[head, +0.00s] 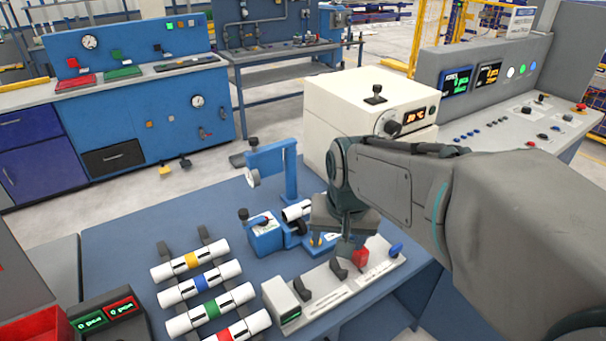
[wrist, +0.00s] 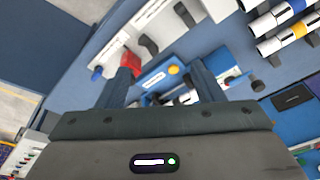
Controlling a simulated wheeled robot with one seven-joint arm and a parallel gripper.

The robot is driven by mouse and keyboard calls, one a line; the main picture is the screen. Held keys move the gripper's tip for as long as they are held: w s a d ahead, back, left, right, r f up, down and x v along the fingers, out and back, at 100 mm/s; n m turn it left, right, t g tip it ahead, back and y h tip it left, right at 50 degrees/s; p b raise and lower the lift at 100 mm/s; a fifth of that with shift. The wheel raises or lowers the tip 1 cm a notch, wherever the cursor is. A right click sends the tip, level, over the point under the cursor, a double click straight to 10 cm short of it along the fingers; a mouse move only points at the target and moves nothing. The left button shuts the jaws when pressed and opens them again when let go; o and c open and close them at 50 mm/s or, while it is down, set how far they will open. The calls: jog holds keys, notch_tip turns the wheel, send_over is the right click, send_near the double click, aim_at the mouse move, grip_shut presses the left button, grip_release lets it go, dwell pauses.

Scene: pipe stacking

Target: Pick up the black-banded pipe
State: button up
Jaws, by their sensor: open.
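A white pipe with a dark part (head: 296,210) sits at the blue vise-like fixture (head: 265,238) on the blue table. I take it for the black-banded pipe, but the fixture and my arm partly hide it. In the wrist view, a white and black pipe (wrist: 186,97) shows low between my fingers, partly covered by the gripper body. My gripper (wrist: 164,75) is open and empty, its fingers apart. In the head view, my gripper (head: 345,243) points down over the table, just right of the fixture, above the grey strip with the red knob.
White pipes with yellow (head: 190,260), blue (head: 199,283), green (head: 210,310) and red (head: 238,331) bands lie on a rack at the left. A blue upright gauge stand (head: 290,165) and a cream box (head: 365,105) stand behind. The grey control strip (head: 325,290) lies in front.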

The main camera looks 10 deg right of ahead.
jog(key=w+d+f+m+p, duration=0.1)
jog(key=w+m+p, duration=0.3)
jog(key=w, duration=0.9)
jog(key=w+d+f+m+p, duration=0.1)
jog(key=w+d+f+m, duration=0.1)
jog(key=w+m, duration=0.8)
jog(key=w+f+n, duration=0.1)
jog(key=f, duration=0.1)
jog(key=w+f+n+p, duration=0.1)
jog(key=w+f, duration=0.1)
jog(key=f, duration=0.1)
jog(key=w+a+f+n, duration=0.1)
jog(key=f, duration=0.1)
jog(key=shift+w+f+g+y+p, duration=0.15)
jog(key=shift+f+g+y+p, duration=0.15)
jog(key=shift+y+p, duration=0.1)
jog(key=shift+w+a+f+p, duration=0.1)
jog(key=shift+w+f+p, duration=0.15)
jog(key=shift+f, duration=0.6)
jog(key=shift+w+f+p, duration=0.1)
jog(key=shift+f+p, duration=0.25)
jog(key=shift+f, duration=0.5)
jog(key=shift+w+a+f+p, duration=0.1)
jog(key=shift+w+f+p, duration=0.15)
jog(key=shift+f, duration=0.6)
jog(key=c, duration=1.1)
